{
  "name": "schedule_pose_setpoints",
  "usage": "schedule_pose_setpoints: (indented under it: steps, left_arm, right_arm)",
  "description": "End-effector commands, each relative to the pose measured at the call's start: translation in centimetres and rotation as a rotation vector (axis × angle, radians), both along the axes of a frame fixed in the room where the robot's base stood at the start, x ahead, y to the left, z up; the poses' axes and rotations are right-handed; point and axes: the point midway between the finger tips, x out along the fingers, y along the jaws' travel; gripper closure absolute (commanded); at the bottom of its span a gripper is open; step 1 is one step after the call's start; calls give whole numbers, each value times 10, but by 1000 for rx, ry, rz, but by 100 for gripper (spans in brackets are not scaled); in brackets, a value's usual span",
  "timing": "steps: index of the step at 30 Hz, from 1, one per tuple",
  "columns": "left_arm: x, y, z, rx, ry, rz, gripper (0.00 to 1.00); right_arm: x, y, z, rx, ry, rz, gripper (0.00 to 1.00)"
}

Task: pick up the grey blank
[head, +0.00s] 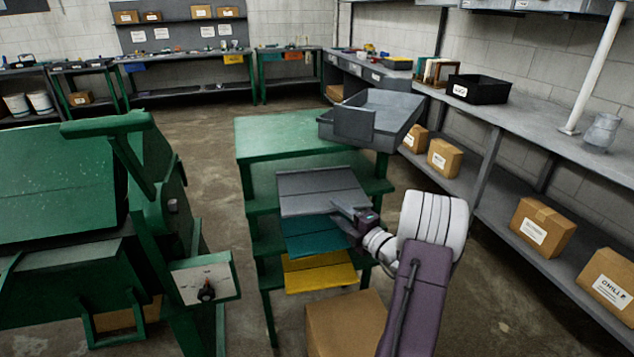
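The grey blank (322,186) is a flat sheet with a crease line, at the middle tier of a green stepped stand (278,137). It sticks out over the front, above a teal blank (318,237) and a yellow blank (320,275) on lower tiers. My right gripper (345,212) comes in from the lower right, and its fingers are at the grey blank's front right edge. They overlap that edge in the picture; I cannot tell whether they are closed on it. My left gripper is not in view.
A grey open tray (372,113) sits on the stand's top, overhanging to the right. A green machine (60,195) stands at left. A cardboard box (345,322) is on the floor below the blanks. A long grey bench (540,118) with a black bin (479,89) runs along the right.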

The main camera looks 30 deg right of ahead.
Motion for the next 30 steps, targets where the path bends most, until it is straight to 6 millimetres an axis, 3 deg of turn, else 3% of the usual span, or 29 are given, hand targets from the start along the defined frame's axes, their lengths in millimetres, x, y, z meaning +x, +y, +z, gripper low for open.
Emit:
schedule_pose_setpoints:
  steps: [6, 13, 14, 17, 18, 30]
  left_arm:
    - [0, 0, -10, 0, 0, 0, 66]
    - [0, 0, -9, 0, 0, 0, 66]
    - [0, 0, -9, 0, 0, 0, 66]
    - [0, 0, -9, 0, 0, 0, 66]
    - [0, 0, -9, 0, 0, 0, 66]
    - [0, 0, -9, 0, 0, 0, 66]
  right_arm:
    - [36, 3, -2, -2, -1, 4, 65]
    - [39, 2, -1, 0, 0, 1, 65]
    - [39, 2, -1, 0, 0, 1, 68]
    - [39, 2, -1, -1, 0, 1, 96]
    - [39, 2, -1, -1, 0, 1, 100]
    - [39, 2, -1, -1, 0, 2, 100]
